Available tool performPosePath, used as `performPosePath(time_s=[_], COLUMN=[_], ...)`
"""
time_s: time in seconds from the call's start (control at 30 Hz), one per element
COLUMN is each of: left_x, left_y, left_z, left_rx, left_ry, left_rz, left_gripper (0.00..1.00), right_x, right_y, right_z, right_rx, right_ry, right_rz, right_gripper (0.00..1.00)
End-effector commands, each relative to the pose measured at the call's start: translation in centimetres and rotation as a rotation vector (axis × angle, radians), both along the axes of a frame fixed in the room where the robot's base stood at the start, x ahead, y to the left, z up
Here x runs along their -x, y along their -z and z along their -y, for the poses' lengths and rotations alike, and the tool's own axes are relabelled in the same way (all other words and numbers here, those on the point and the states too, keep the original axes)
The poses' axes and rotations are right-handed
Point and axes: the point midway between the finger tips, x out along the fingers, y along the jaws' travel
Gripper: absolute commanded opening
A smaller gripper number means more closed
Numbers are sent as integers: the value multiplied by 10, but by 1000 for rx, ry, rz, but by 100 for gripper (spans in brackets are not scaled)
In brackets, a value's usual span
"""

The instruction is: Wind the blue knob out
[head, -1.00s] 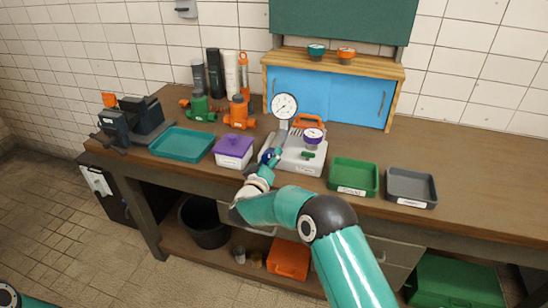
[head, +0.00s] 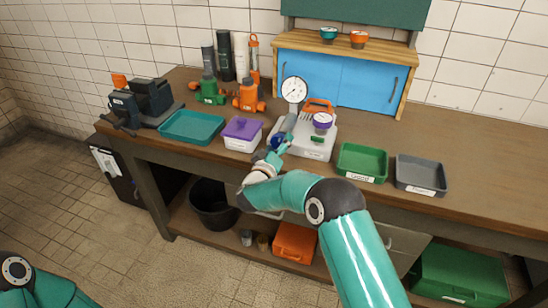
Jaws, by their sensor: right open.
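The blue knob (head: 276,141) is on the front left of a light grey test unit (head: 317,150), below a round white dial gauge (head: 294,89).
A purple-lidded box (head: 242,133) stands close left of the unit, with a teal tray (head: 192,127) beyond it. Green (head: 362,163) and grey (head: 420,175) trays are to the right.

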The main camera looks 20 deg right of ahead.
Motion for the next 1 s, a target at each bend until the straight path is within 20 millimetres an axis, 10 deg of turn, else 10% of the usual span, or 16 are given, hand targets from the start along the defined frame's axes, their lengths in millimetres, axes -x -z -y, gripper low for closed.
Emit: performPosePath(time_s=[0.53,1.0], left_x=[0,0], left_y=[0,1], left_z=[0,0], left_rx=[0,0], left_ry=[0,0], left_rz=[0,0], left_gripper=[40,40], right_x=[81,94], right_y=[2,2], right_z=[-56,-63], right_rx=[2,0], right_ry=[-4,-1], right_rz=[-5,-4], right_gripper=[80,80])
